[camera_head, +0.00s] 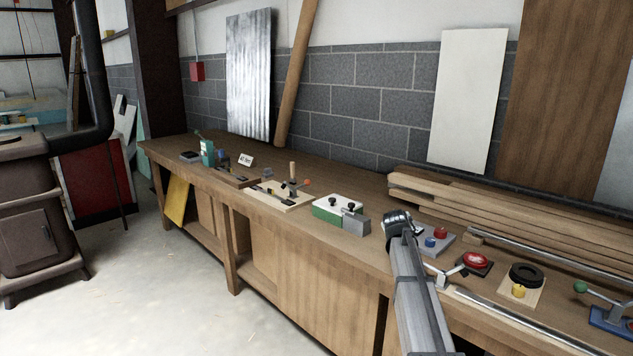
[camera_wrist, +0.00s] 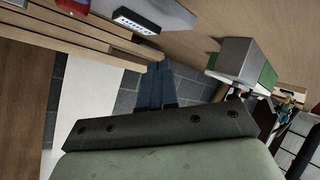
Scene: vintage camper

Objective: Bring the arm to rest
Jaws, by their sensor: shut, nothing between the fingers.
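My gripper (camera_wrist: 156,84) shows in the wrist view as two dark blue-grey fingers side by side, shut and empty. They stick out past the dark palm plate, with the grey block wall behind them. No thing touches the fingertips. In the head view my grey arm reaches up from the bottom over the front of the workbench (camera_head: 262,268). Its far end is near the bench's front edge, just right of the green and white box (camera_head: 327,209) with its grey block. The fingers cannot be made out there. The box also shows right of the fingers in the wrist view (camera_wrist: 268,76).
A panel with red and blue buttons (camera_head: 446,243) lies right of my arm's end. A red knob device (camera_head: 475,260) and a black ring on a board (camera_head: 526,275) stand further right. Stacked planks (camera_head: 500,217) lie along the wall. Floor in front is clear.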

